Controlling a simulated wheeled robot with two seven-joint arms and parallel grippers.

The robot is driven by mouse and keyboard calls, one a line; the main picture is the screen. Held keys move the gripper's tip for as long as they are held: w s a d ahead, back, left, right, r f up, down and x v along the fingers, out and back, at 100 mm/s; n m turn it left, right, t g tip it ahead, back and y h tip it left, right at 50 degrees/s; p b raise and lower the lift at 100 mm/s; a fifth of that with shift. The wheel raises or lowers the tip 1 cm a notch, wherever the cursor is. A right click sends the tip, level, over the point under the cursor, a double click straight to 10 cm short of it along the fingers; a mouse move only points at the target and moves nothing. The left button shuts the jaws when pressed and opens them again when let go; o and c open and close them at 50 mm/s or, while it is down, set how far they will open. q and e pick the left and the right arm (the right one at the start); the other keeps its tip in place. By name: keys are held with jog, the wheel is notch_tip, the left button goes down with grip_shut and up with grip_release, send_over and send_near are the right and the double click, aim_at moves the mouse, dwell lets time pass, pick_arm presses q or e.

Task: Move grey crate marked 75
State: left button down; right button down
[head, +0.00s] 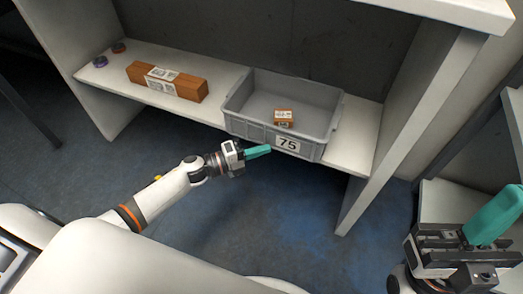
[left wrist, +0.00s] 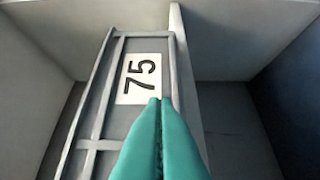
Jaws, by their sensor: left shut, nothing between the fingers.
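The grey crate marked 75 (head: 248,129) sits on the white shelf, its front wall toward me. Its white 75 label (head: 287,144) is on the front wall, right of centre. A small orange box (head: 284,117) lies inside the crate. My left gripper (head: 269,149) is shut and empty, its teal fingertips at the crate's front beside the label. In the left wrist view the shut fingertips (left wrist: 160,101) overlap the label's edge (left wrist: 141,75); I cannot tell whether they touch the crate. My right gripper (head: 493,216) is at the lower right; its jaw opening is unclear.
A long brown box (head: 167,83) with a white label lies on the shelf (head: 228,72) left of the crate. Two small round items, purple (head: 100,61) and reddish (head: 118,48), sit at the far left. A white side panel (head: 400,120) stands at the right.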

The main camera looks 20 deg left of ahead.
aim_at(264, 141)
pick_arm(q)
jog(key=shift+w, duration=0.35)
jog(key=shift+w+d+b, duration=0.1)
jog(key=shift+w+b, duration=0.55)
jog(key=shift+w, duration=1.2)
jog(key=shift+s, duration=0.15)
